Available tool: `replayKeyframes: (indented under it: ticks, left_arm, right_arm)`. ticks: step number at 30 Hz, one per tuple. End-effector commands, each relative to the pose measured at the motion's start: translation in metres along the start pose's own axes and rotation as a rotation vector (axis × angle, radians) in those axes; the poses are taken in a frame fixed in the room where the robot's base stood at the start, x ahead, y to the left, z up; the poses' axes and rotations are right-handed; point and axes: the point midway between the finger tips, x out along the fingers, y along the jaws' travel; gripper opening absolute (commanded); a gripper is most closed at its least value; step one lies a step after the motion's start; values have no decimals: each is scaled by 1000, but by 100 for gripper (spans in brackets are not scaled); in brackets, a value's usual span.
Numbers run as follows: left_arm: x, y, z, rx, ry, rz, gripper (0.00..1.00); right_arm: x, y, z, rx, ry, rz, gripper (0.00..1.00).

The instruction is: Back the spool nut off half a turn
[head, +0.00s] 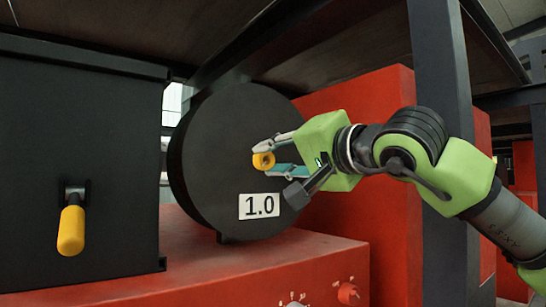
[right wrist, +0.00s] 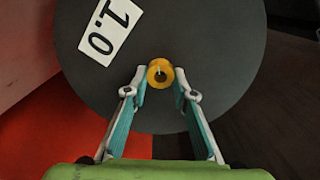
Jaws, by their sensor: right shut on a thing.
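The spool nut (head: 263,161) is a small yellow ring at the middle of the face of a large black spool (head: 210,140). My right gripper (head: 267,159) comes in from the right and is shut on the nut. In the right wrist view the nut (right wrist: 160,71) sits between the two fingertips (right wrist: 160,80), with a dark hole in its centre. The nut's turn angle cannot be read. My left gripper is not in view.
A white "1.0" label (head: 259,206) is on the spool face below the nut. A dark cabinet (head: 90,140) with a yellow-handled lever (head: 71,230) stands at left. A red housing (head: 200,265) with a red knob (head: 347,293) lies below. A dark post (head: 440,75) rises behind my right arm.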

Motion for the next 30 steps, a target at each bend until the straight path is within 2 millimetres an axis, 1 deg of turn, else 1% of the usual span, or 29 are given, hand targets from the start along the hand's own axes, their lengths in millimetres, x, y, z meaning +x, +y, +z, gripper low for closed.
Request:
replayKeyframes:
  ticks: [6, 17, 18, 19, 20, 30]
  left_arm:
    - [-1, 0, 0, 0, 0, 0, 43]
    - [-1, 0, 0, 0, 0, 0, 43]
    - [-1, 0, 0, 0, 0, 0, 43]
    - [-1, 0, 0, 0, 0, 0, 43]
    - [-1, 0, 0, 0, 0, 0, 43]
    - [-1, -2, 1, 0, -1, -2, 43]
  right_arm:
    - [1, 2, 2, -33, -3, 4, 3]
    - [1, 2, 2, -35, -3, 5, 3]
    - [1, 2, 2, -35, -3, 5, 30]
    - [1, 2, 2, -35, -3, 4, 38]
    - [1, 2, 2, -35, -3, 4, 42]
    - [-1, 0, 0, -34, -1, 1, 42]
